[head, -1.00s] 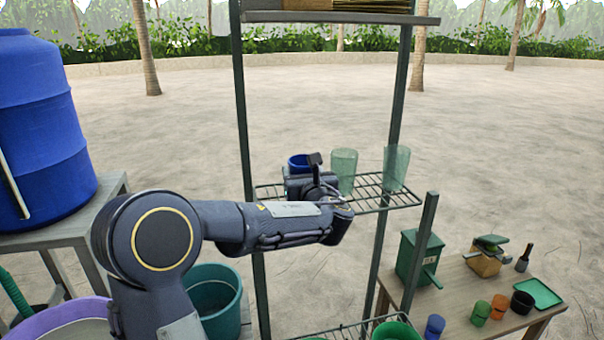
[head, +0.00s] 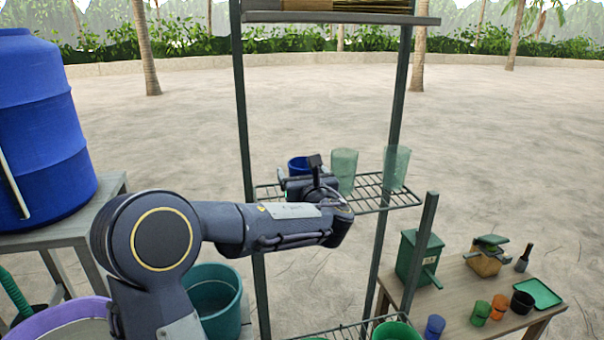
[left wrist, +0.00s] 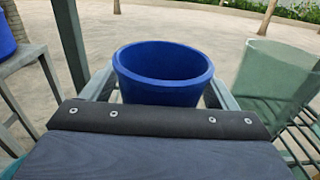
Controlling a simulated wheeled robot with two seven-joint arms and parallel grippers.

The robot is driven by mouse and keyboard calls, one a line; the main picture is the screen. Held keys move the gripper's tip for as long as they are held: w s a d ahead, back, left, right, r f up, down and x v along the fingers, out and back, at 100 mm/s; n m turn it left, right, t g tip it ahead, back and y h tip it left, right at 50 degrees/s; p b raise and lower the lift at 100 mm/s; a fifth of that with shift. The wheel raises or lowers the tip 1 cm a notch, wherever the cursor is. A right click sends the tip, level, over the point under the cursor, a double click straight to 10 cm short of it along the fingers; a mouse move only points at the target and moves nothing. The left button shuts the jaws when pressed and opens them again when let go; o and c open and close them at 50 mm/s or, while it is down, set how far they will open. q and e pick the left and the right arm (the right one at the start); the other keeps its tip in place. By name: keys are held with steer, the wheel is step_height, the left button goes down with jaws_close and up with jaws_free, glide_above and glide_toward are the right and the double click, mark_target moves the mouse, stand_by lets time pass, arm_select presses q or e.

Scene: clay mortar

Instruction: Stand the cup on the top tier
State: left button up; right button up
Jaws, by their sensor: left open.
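A blue cup (head: 298,165) stands upright on the middle wire tier (head: 372,203) of the rack, at its left end, partly hidden behind my left gripper. In the left wrist view the blue cup (left wrist: 163,75) is straight ahead, with a grey finger on either side of it. My left gripper (head: 300,180) is open at the cup, and I cannot tell whether either finger touches it. A solid upper tier (head: 340,18) crosses the rack at the top of the head view. My right gripper is not in view.
Two clear greenish glasses (head: 343,170) (head: 396,167) stand just right of the cup. Rack posts (head: 243,110) (head: 398,100) rise on both sides. A brown stack (head: 345,5) lies on the upper tier. A table (head: 460,295) with several small cups is at right, a blue barrel (head: 40,130) at left.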

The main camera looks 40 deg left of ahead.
arm_select(q)
steer(key=b+v, duration=0.2)
steer(key=v, duration=0.9)
steer(key=shift+s+d, duration=0.25)
steer(key=shift+d, duration=0.1)
